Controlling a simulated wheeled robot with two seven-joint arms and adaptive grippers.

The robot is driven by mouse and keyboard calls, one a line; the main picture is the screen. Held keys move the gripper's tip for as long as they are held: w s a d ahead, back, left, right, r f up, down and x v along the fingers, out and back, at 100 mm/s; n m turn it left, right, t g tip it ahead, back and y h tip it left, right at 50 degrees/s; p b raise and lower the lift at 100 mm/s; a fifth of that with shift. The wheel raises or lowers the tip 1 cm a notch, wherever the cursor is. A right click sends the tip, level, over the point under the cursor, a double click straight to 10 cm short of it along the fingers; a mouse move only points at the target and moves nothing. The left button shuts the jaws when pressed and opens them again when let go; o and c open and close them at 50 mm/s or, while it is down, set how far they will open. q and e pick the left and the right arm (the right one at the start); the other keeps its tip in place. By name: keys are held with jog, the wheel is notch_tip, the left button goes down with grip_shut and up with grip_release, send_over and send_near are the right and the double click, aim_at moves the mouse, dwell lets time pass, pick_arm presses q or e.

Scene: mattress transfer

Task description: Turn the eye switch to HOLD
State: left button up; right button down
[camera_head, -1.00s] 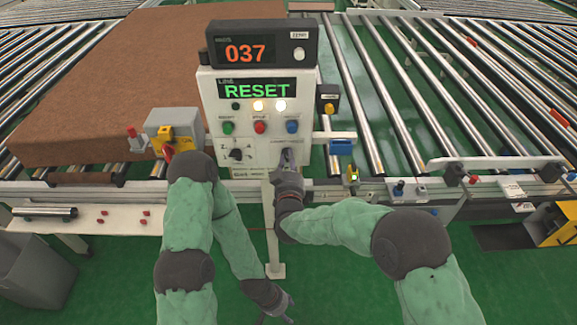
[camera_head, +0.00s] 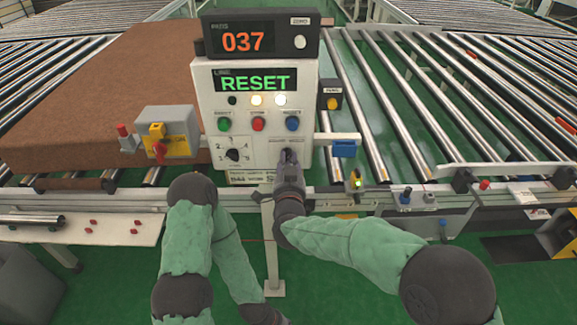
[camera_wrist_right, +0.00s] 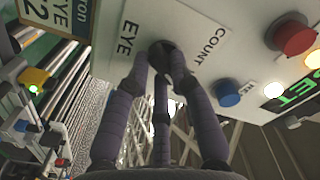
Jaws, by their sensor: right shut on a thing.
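The white control panel (camera_head: 207,100) stands in the middle of the head view, its screen reading RESET. The eye switch, a black knob (camera_wrist_right: 163,47) near the letters EYE, shows in the right wrist view with the word COUNT on its other side. My right gripper (camera_head: 289,158) is at the lower right of the panel. Its fingers are closed around the knob in the wrist view and hide most of it, so its pointer direction cannot be told. My left gripper (camera_head: 268,316) hangs low at the bottom edge, partly cut off; its fingers are unclear.
A black selector knob (camera_head: 233,156) is left of my right gripper. Green (camera_head: 225,124), red (camera_head: 258,124) and blue (camera_head: 292,123) buttons sit above. A counter (camera_head: 244,41) reads 037. A brown mattress (camera_head: 110,85) lies on rollers at left.

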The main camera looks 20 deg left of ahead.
jog(key=shift+m, duration=0.3)
jog(key=c, duration=1.1)
grip_release()
jog(key=v, duration=1.2)
